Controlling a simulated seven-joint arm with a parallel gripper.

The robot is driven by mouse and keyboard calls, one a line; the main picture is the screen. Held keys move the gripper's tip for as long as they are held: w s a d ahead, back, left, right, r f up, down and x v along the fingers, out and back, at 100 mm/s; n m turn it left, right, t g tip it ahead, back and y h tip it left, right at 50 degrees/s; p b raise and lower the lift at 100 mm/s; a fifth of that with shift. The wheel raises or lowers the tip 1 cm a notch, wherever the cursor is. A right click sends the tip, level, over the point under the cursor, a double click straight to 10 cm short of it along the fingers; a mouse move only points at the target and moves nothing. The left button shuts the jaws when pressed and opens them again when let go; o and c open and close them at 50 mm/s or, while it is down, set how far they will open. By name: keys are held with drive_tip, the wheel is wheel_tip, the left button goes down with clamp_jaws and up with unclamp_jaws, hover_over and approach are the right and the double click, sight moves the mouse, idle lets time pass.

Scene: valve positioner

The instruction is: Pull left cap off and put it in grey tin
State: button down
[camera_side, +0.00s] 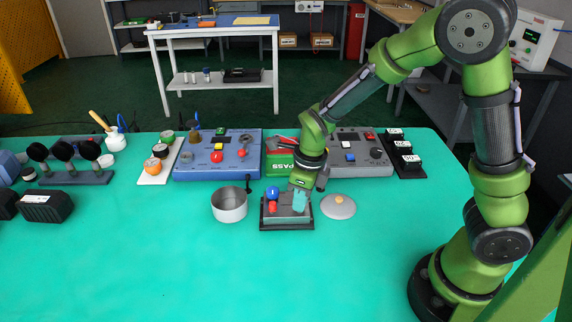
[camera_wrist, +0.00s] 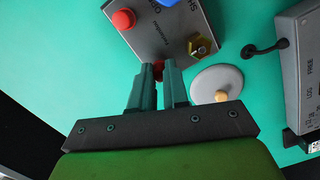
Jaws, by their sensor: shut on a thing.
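The grey positioner box (camera_side: 287,215) stands on the green table in the side view, with a blue cap (camera_side: 272,192) and a red cap (camera_side: 272,206) on its left part. The wrist view shows the box (camera_wrist: 160,35), its red cap (camera_wrist: 123,20), part of the blue cap (camera_wrist: 171,2) and a brass hex nut (camera_wrist: 200,46). My gripper (camera_wrist: 158,72) is shut on a second red cap (camera_wrist: 158,66) at the box's near edge. The fingers mostly hide it; I cannot tell whether it is seated or lifted. The grey tin (camera_side: 229,206) stands open left of the box.
A grey lid with a knob (camera_side: 338,207) lies right of the box. A thin dark post (camera_side: 248,184) stands behind the tin. The front table is clear.

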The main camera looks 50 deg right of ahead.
drive_tip(key=shift+r, duration=1.1)
idle(0.7)
drive_tip(key=shift+r, duration=1.9)
drive_tip(key=shift+f, duration=0.2)
drive_tip(key=w, duration=0.5)
drive_tip(key=shift+w+a+f, duration=0.25)
drive_tip(key=shift+a+f, duration=0.1)
drive_tip(key=shift+a, duration=0.05)
drive_tip(key=w+a, duration=0.3)
drive_tip(key=w, duration=0.2)
wheel_tip(320, 180, up, 3)
hover_over(229, 208)
drive_tip(key=shift+s+d+f, duration=0.1)
drive_tip(key=shift+s+f, duration=0.1)
drive_tip(key=shift+f, duration=2.4)
drive_tip(key=shift+s+f, duration=0.2)
drive_tip(key=shift+f, duration=2.35)
